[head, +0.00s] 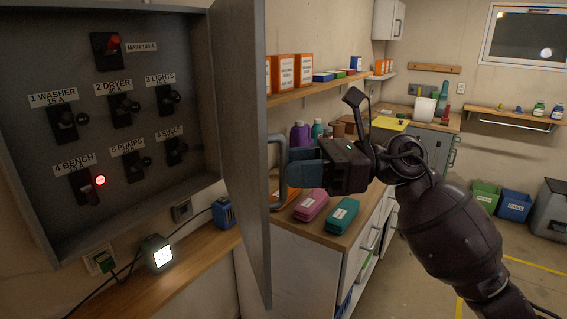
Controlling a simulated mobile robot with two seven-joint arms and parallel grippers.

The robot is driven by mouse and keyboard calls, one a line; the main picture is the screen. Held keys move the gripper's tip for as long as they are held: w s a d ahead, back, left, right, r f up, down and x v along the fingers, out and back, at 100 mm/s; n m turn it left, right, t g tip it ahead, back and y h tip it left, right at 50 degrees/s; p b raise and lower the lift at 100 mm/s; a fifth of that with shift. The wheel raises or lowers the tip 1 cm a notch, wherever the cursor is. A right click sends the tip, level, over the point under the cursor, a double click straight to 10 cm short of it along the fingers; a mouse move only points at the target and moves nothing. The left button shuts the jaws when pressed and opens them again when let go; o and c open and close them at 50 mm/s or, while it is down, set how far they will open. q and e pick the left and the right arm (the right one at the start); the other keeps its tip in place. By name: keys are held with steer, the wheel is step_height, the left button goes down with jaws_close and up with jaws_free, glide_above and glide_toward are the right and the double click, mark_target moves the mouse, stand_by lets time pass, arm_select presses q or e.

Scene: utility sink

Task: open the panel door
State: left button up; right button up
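The panel door (241,130) is a grey sheet on the right side of the electrical panel (205,120). It stands swung wide open, seen nearly edge-on, with the panel's inside exposed. A grey bar handle (277,138) sticks out from the door's right face. My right gripper (292,168) is at the middle of this handle, with its fingers closed about the bar; the fingers hide that part of it. My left gripper is not in view.
A wooden ledge (190,262) with a small lit device (157,253) runs below. A counter (345,232) with pink and green cases stands behind the door.

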steer(key=shift+s+a, duration=0.15)
steer(key=shift+a, duration=0.95)
steer(key=shift+c, duration=0.3)
jaws_close()
